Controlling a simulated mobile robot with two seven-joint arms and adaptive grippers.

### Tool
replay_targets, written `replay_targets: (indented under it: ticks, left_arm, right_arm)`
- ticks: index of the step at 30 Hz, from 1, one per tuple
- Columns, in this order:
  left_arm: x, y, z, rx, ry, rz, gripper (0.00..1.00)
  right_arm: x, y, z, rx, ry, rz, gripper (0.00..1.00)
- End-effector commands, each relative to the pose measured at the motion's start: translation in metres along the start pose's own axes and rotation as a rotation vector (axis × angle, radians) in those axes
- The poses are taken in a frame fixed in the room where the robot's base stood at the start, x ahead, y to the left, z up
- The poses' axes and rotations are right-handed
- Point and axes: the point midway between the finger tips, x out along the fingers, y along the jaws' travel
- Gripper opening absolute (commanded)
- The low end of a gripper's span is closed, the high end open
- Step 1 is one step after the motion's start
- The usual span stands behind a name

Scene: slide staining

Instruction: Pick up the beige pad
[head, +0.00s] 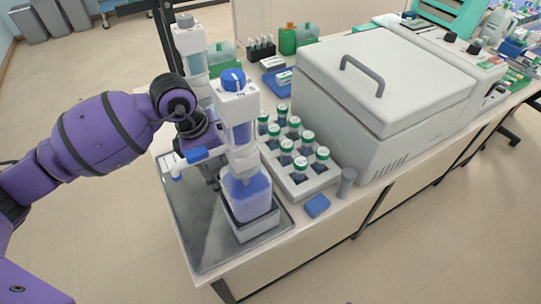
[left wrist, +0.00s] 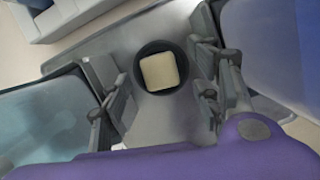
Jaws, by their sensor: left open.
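The beige pad (left wrist: 160,71) is a small square with rounded corners. In the left wrist view it lies in a dark round dish (left wrist: 149,86). My left gripper (left wrist: 160,88) is open, its two fingers apart on either side of the dish, and nothing is between them in its grip. I cannot tell how far above the pad the fingertips are. In the head view the pad and dish are hidden behind my left arm and the dispensers. My right gripper is not in view.
A blue-capped dispenser (head: 247,193) stands on the grey tray (head: 202,247), close to my left gripper. Another dispenser (head: 190,48) stands behind. To the right are a rack (head: 312,183) of green-capped bottles, a blue block (head: 316,206) and a large lidded machine (head: 340,115).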

Motion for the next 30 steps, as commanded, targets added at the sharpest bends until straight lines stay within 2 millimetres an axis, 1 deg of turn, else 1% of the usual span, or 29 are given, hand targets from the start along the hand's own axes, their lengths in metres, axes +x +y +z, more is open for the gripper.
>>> replay_targets:
  ticks: [1,3,10,11,19,27,30]
  left_arm:
    - [0.007,-0.0007,-0.0009,-0.003,0.001,-0.003,0.57]
    - [0.0127,-0.0009,-0.0015,-0.001,0.002,-0.003,0.57]
    - [0.0153,-0.0008,-0.0018,-0.001,0.003,-0.002,0.57]
    - [0.0152,-0.0007,-0.0018,-0.001,0.003,-0.002,0.56]
    - [0.0148,-0.0006,-0.0017,-0.001,0.002,-0.002,0.21]
    - [0.0145,-0.0005,-0.0015,-0.001,0.002,-0.002,0.19]
    - [0.0096,0.0002,0.0001,-0.001,0.001,-0.001,0.19]
  right_arm:
    - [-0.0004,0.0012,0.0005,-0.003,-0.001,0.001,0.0]
    - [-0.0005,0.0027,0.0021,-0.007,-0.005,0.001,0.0]
    - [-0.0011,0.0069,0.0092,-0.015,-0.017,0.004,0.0]
    - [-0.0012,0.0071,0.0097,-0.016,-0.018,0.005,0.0]
    - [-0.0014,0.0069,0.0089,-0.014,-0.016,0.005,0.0]
    - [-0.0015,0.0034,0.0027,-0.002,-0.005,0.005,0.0]
    - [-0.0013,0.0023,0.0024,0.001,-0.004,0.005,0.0]
